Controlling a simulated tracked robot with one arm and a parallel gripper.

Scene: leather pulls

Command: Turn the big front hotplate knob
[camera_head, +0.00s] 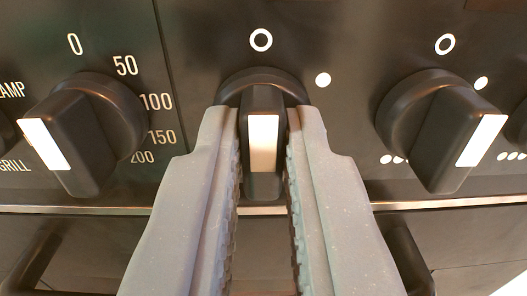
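A black hotplate knob (263,172) with a white stripe on its grip bar sits in the middle of the dark panel. Its bar stands upright, below a white ring mark. My gripper (263,150) has its two grey fingers apart, one on each side of this bar. The inner finger faces lie very close to the bar's sides; I cannot tell whether they press on it. The fingers hide parts of the knob's lower sides and the panel beside it. Which hotplate this knob serves cannot be read, because its lower markings are hidden.
A temperature knob (88,132) with numbers stands to the left, turned off vertical. Another dotted knob (437,130) stands to the right, also tilted. A metal strip (445,203) runs below, with dark handle parts (407,258) under it.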

